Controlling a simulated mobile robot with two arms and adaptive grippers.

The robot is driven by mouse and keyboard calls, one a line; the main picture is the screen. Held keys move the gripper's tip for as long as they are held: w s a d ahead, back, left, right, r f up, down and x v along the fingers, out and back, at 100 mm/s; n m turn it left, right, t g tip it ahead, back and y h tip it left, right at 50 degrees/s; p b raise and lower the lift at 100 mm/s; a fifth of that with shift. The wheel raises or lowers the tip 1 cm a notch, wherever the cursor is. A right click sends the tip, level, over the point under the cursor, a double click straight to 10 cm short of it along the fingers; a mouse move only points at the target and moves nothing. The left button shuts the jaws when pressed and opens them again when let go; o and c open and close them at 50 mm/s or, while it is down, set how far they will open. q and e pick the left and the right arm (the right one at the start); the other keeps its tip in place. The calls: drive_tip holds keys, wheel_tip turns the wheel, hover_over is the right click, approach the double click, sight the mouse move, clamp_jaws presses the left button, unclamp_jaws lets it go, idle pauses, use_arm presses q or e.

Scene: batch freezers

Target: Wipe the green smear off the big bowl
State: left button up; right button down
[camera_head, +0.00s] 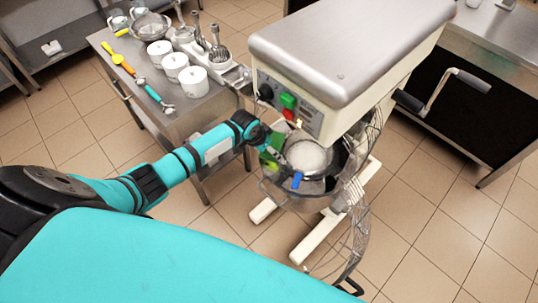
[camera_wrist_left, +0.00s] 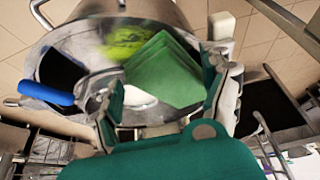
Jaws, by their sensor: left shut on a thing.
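The big bowl (camera_head: 321,188) is a shiny metal mixer bowl under the mixer head; its wall also shows in the left wrist view (camera_wrist_left: 77,48). A bright yellow-green smear (camera_wrist_left: 122,42) is on the bowl in the left wrist view, blurred. My left gripper (camera_wrist_left: 168,90) is shut on a folded green cloth (camera_wrist_left: 162,72), also at the bowl's left side in the head view. The cloth covers part of the view right beside the smear; I cannot tell whether it touches it. My right gripper is out of view.
The cream mixer (camera_head: 345,60) with green and red buttons stands over the bowl. A wire guard (camera_head: 357,200) and a blue handle (camera_head: 297,180) are close by. A steel table (camera_head: 190,112) at left holds white tubs and utensils.

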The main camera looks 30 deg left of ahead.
use_arm(q)
drive_tip(key=shift+w+a+f, duration=0.25)
drive_tip(key=shift+w+a, duration=0.05)
drive_tip(key=shift+w, duration=0.05)
drive_tip(key=shift+c, duration=0.4)
drive_tip(key=shift+a, duration=0.25)
drive_tip(key=shift+c, duration=0.4)
drive_tip(key=shift+s, duration=0.1)
drive_tip(key=shift+c, duration=0.3)
drive_tip(key=shift+a+r, duration=0.1)
drive_tip(key=shift+r, duration=0.05)
wheel_tip(320, 180, up, 6)
drive_tip(key=p, duration=0.5)
drive_tip(key=shift+f+p, duration=0.2)
drive_tip(key=shift+p, duration=0.2)
drive_tip(key=shift+r, duration=0.1)
